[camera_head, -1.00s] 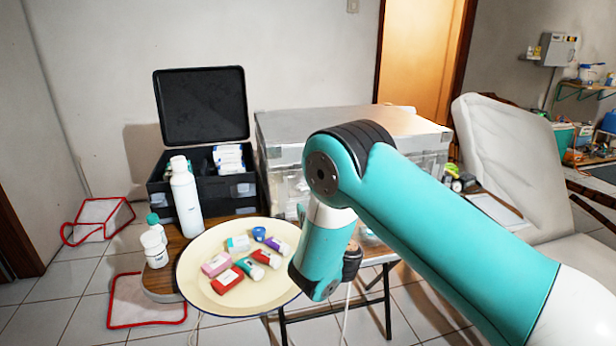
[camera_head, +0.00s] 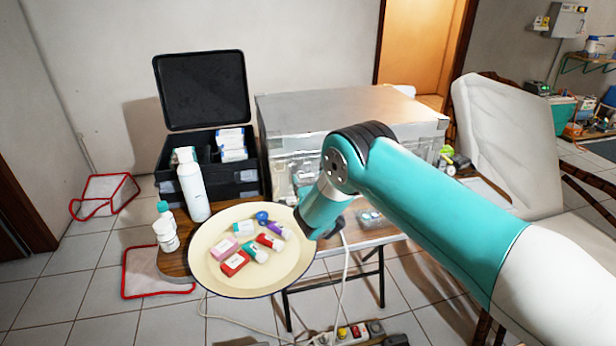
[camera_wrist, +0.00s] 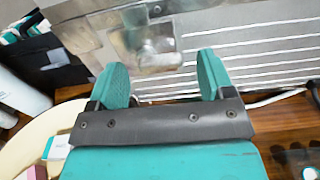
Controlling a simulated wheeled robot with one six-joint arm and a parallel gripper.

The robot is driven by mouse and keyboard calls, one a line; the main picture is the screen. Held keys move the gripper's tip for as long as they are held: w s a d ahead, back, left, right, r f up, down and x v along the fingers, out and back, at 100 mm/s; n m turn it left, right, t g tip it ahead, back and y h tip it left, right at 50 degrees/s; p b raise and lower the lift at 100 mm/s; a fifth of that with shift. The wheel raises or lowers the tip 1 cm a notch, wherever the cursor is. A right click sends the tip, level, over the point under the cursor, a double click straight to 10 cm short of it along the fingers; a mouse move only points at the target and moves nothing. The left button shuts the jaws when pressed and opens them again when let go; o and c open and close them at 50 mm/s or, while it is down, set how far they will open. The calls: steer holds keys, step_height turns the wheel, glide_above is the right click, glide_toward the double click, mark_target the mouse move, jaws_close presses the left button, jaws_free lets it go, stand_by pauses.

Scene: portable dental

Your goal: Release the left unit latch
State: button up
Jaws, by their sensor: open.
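The silver metal unit (camera_head: 350,105) stands at the back of the wooden table, its front face partly hidden by my arm. In the wrist view a metal latch (camera_wrist: 155,45) shows on the unit's front (camera_wrist: 245,50), left of several pale horizontal lines. My gripper (camera_wrist: 161,62) is open and empty, its two teal fingers pointing at the unit's front with the latch between and beyond them. I see no contact with the latch. In the head view my forearm and wrist reach in from the right, and the fingers are hard to make out.
A white bottle (camera_head: 193,192) and an open black case (camera_head: 215,185) stand left of the unit. A white cable (camera_wrist: 275,100) lies on the table near my right finger.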

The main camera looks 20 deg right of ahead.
steer(key=shift+w, duration=0.45)
steer(key=c, duration=0.9)
steer(key=shift+m, duration=0.3)
steer(key=shift+a+f+m+b, duration=0.2)
steer(key=shift+f+m+b, duration=0.1)
steer(key=shift+m+b, duration=2.25)
steer(key=shift+a+f+m+b, duration=0.3)
steer(key=shift+m+b, duration=1.65)
steer(key=shift+m, duration=1.25)
steer(key=shift+a+f+m+b, duration=0.15)
steer(key=shift+f+m+b, duration=0.2)
steer(key=shift+m+b, duration=2.2)
steer(key=shift+m, duration=0.5)
